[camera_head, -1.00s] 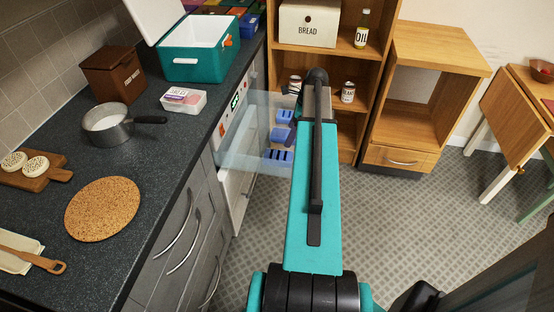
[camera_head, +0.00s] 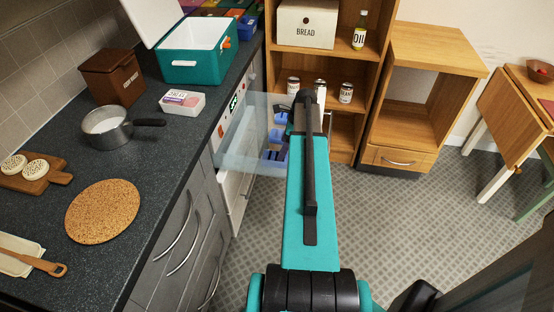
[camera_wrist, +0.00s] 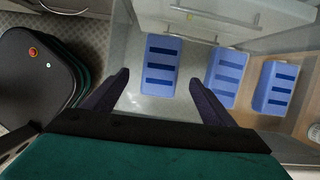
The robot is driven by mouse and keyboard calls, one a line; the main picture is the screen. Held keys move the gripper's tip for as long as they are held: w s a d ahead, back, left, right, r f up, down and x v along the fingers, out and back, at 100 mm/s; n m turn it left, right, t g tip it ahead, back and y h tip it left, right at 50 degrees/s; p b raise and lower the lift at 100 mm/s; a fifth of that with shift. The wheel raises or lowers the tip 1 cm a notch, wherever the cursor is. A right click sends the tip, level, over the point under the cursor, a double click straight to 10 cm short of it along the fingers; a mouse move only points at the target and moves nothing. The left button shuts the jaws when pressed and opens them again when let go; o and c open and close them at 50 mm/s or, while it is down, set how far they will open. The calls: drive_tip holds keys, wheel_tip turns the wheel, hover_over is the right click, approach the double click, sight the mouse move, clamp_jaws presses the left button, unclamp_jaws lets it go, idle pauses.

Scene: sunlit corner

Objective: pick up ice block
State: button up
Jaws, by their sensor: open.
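Three blue blocks with dark blue stripes, seemingly the ice blocks, show in the wrist view: a near-left ice block (camera_wrist: 161,65), a middle one (camera_wrist: 227,72) and a right one (camera_wrist: 275,88). They lie in a clear pulled-out drawer (camera_wrist: 138,28), which also shows in the head view (camera_head: 241,151). My gripper (camera_wrist: 160,77) is open and empty, its fingers spread either side of the left block as seen from the wrist. I cannot tell how far above it they are. In the head view my arm partly covers the blocks (camera_head: 281,117).
The drawer sits below the dark counter (camera_head: 185,165), whose edge runs along its left. A wooden shelf (camera_head: 343,146) with several cans stands behind it. A wooden cabinet (camera_head: 425,95) is at right.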

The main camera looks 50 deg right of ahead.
drive_tip(key=shift+w+a+f, duration=0.1)
drive_tip(key=shift+f, duration=0.3)
drive_tip(key=shift+f, duration=0.1)
drive_tip(key=shift+w+a+f+p, duration=0.25)
drive_tip(key=shift+w+f+p, duration=0.2)
drive_tip(key=shift+f, duration=0.35)
drive_tip(key=shift+x, duration=1.65)
drive_tip(key=shift+d+r, duration=0.1)
drive_tip(key=c, duration=1.4)
drive_tip(key=shift+o, duration=0.2)
wheel_tip(320, 180, up, 10)
drive_tip(key=b, duration=0.1)
